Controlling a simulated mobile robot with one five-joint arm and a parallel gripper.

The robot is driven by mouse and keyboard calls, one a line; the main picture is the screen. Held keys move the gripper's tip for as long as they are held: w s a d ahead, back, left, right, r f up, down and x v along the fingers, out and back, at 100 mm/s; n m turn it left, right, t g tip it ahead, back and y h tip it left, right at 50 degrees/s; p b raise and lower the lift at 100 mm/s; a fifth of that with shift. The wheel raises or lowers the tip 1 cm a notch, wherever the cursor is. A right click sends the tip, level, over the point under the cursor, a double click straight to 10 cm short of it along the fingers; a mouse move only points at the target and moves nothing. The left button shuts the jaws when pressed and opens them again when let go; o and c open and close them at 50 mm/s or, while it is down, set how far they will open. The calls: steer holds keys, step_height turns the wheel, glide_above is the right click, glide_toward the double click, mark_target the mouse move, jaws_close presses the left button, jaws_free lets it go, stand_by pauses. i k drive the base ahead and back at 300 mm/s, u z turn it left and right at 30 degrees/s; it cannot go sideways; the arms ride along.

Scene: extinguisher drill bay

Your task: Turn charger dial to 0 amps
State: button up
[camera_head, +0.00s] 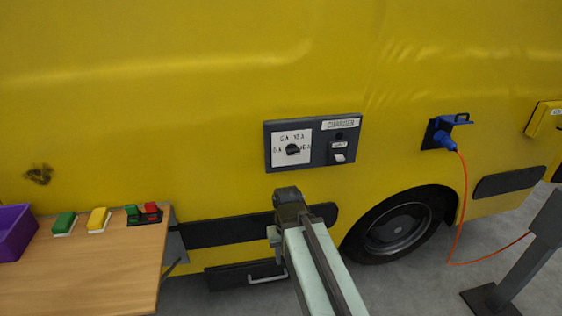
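The charger panel (268,148), a dark box labelled CHARGER, is on the side of the yellow vehicle near the middle of the picture. Its black charger dial (292,150) sits on a white plate with amp marks around it, apparently 0 A at left. The dial seems to point to the right, toward the mark there, but it is too small to be sure. My gripper (287,193) is at the end of my arm, just below the panel in the picture. Its fingers are not distinct, and I cannot tell their opening. I see no contact with the dial.
Right of the dial, the panel has a small switch (338,157) with a label. At right, a blue plug (445,140) trails an orange cable (464,205) toward a grey post (520,265).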

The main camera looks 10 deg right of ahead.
mark_target(292, 149)
steer(key=u, duration=0.7)
steer(key=k, duration=1.2)
steer(key=u, duration=0.9)
steer(key=i, duration=1.2)
steer(key=z, duration=0.35)
steer(key=k, duration=0.55)
steer(key=z, duration=0.15)
steer(key=i, duration=0.55)
steer(key=u, duration=0.15)
steer(key=k, duration=0.75)
steer(key=z, duration=0.25)
steer(key=i, duration=0.75)
steer(key=u, duration=0.15)
